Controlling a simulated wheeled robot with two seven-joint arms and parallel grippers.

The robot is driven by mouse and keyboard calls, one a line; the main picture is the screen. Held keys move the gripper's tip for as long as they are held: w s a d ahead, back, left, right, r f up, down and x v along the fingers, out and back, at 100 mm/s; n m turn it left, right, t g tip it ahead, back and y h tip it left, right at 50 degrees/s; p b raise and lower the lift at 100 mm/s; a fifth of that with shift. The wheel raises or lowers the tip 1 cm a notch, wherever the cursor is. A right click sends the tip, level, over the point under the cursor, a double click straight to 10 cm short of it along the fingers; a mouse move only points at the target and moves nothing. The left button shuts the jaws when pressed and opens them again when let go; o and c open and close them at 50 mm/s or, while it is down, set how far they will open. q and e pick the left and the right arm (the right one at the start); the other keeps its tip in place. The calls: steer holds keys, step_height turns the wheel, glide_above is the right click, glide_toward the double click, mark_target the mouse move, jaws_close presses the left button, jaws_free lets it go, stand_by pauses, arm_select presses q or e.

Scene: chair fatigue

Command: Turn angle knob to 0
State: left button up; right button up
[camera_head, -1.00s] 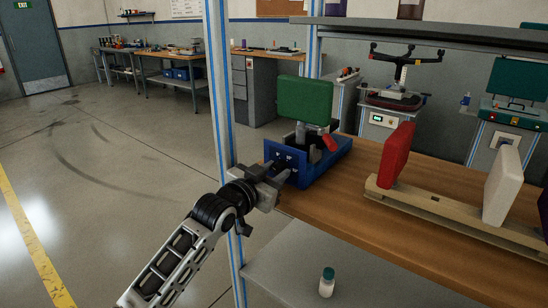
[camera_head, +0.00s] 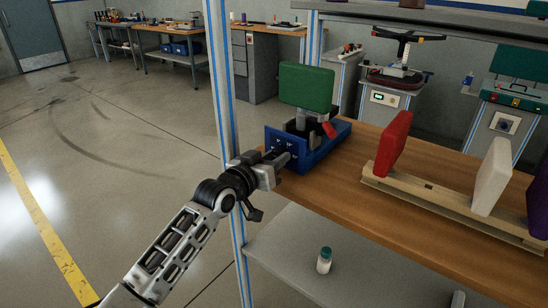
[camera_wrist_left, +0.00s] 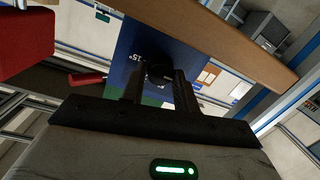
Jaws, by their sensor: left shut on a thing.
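The blue fixture (camera_head: 312,158) stands at the left end of the wooden bench, with a green pad (camera_head: 306,87) upright above it and a small red lever (camera_head: 329,130) at its side. My left gripper (camera_head: 282,161) is at the fixture's front face, where it hides the knob in the head view. In the left wrist view the dark angle knob (camera_wrist_left: 158,72) lies between the fingertips of my left gripper (camera_wrist_left: 159,82), which is shut on it. A white "15°" mark shows beside the knob on the blue panel (camera_wrist_left: 138,35). The knob's pointer cannot be read. My right gripper is not in view.
A wooden rack (camera_head: 440,210) holds red (camera_head: 392,142), white (camera_head: 491,176) and purple pads to the right. A blue-striped post (camera_head: 219,80) stands left of the fixture, close to my left arm. A capped bottle (camera_head: 324,261) stands on the lower shelf (camera_head: 285,250).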

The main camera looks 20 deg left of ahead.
arm_select(q)
steer(key=o, duration=1)
steer(key=shift+s, duration=0.1)
steer(key=v, duration=1.6)
steer(key=shift+f, duration=0.1)
steer(key=s+d+f+g, duration=0.1)
steer(key=s+d+f, duration=0.2)
steer(key=s+f, duration=0.2)
steer(key=s+d+f+m+g+y, duration=0.1)
steer(key=s+d+f+g, duration=0.1)
steer(key=s+f, duration=0.4)
steer(key=s+d+f+g, duration=0.2)
steer(key=s+d+f, duration=0.2)
steer(key=f, duration=0.7)
steer(key=shift+s+f+m+y, duration=0.15)
steer(key=shift+s+y, duration=0.05)
steer(key=shift+s, duration=0.25)
steer(key=shift+s+f+m+y, duration=0.1)
steer(key=shift+s+m+y, duration=0.1)
steer(key=shift+s, duration=0.25)
